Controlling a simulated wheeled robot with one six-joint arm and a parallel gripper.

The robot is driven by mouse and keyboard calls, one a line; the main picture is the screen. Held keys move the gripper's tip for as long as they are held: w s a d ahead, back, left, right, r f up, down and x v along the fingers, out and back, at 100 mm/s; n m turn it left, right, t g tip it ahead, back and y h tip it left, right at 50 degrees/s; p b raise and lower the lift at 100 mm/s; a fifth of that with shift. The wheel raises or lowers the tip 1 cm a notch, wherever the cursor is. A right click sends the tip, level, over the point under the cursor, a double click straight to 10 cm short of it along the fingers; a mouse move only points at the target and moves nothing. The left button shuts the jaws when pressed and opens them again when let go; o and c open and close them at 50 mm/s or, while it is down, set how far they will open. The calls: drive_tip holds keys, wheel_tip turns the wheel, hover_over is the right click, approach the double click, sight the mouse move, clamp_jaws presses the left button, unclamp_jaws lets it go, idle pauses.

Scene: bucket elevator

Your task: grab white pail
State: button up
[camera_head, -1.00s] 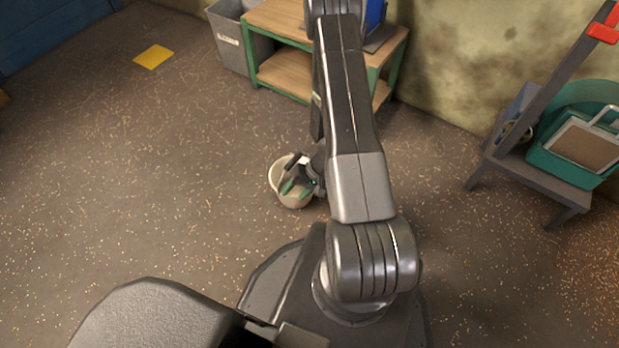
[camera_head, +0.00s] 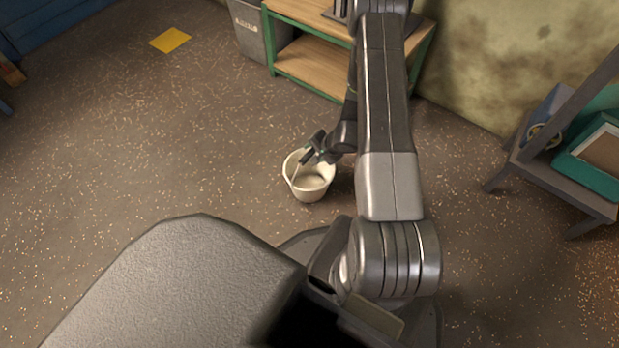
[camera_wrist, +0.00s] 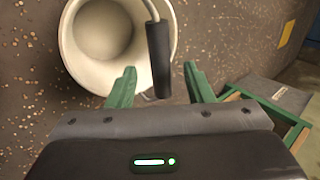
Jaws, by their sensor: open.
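The white pail (camera_head: 312,186) stands upright on the floor in front of my base in the head view. In the wrist view the pail (camera_wrist: 75,45) fills the upper left, and its inside looks empty. Its wire handle is raised and carries a dark grip (camera_wrist: 159,60). My gripper (camera_wrist: 158,82) is open, with its two green fingers apart. The lower end of the dark grip lies between the fingertips in the picture; I cannot tell whether they touch it. In the head view my gripper (camera_head: 312,150) is at the pail's far rim, partly hidden by the arm.
A wooden shelf with a green frame (camera_head: 310,65) and a grey bin (camera_head: 258,28) stand at the back. A dark step stand (camera_head: 560,180) holding a teal tub (camera_head: 592,165) is at the right. The floor left of the pail is clear, with a yellow square (camera_head: 170,40).

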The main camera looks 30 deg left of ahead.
drive_tip(key=b+x, duration=0.1)
drive_tip(key=x, duration=0.4)
drive_tip(key=shift+w+a+f, duration=0.15)
drive_tip(key=shift+f, duration=0.1)
drive_tip(key=shift+c, duration=0.5)
clamp_jaws()
